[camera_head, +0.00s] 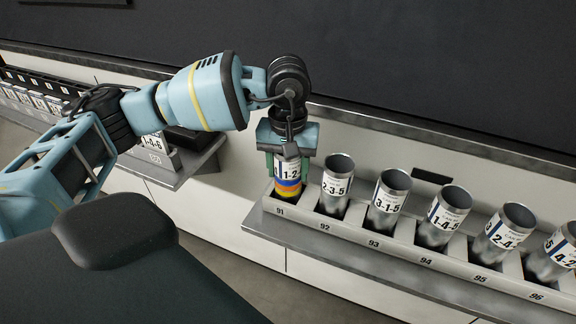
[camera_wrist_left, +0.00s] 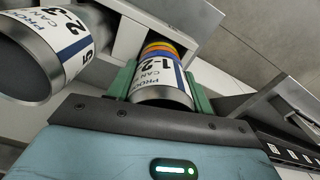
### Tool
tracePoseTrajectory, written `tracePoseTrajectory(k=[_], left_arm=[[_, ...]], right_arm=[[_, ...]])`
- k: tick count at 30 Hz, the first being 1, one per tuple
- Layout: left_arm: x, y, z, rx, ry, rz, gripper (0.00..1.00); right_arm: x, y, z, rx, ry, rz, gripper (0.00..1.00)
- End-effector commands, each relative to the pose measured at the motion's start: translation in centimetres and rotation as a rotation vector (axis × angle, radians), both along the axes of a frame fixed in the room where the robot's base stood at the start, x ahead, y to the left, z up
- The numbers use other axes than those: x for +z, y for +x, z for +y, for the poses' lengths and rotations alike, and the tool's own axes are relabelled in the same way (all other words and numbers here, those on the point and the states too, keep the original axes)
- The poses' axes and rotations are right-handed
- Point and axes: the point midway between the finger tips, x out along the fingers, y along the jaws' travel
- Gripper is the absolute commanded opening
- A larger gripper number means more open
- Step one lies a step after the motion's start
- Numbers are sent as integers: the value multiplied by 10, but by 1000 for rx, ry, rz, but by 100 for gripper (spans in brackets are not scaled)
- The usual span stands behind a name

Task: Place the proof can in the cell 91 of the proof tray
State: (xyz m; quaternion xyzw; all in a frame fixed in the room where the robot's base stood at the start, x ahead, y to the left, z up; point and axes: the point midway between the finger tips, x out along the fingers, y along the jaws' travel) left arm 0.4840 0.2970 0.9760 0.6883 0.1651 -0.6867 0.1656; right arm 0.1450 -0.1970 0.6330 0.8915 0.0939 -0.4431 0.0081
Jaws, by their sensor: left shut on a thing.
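The proof can (camera_head: 288,177) has coloured bands at its lower end and a white label reading "1-2-". My left gripper (camera_head: 288,160) is shut on it from above. In the head view the can is at cell 91 of the proof tray (camera_head: 262,222), at the tray's left end, with its lower end at the cell's opening. I cannot tell whether it touches the cell's floor. In the left wrist view the can (camera_wrist_left: 163,80) sits between the green fingers (camera_wrist_left: 160,88), banded end away from the camera. My right gripper is not in view.
Other cans stand in the tray's cells to the right, the nearest marked "2-3-5" (camera_head: 335,186) in cell 92. A counter with another rack (camera_head: 40,101) lies to the left. A dark wall panel (camera_head: 420,60) rises behind the tray.

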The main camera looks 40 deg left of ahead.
Motion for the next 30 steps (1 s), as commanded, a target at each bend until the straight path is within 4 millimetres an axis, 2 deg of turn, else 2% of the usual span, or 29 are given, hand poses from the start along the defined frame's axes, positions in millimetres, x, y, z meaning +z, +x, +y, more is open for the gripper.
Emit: tracePoseTrajectory(k=[1, 2, 7, 14, 19, 23, 30], left_arm=[[-3, 0, 0, 0, 0, 2, 30], [-3, 0, 0, 0, 0, 2, 52], [-2, 0, 0, 0, 0, 1, 73], [-2, 0, 0, 0, 0, 1, 73], [7, 0, 0, 0, 0, -1, 73], [26, 1, 0, 0, 0, -2, 73], [75, 1, -1, -1, 0, -2, 73]], right_arm=[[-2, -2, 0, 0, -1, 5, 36], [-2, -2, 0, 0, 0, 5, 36], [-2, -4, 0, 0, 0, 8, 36], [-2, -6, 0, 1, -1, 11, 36], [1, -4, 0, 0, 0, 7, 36], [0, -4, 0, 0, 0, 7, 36], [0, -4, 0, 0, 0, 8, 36]])
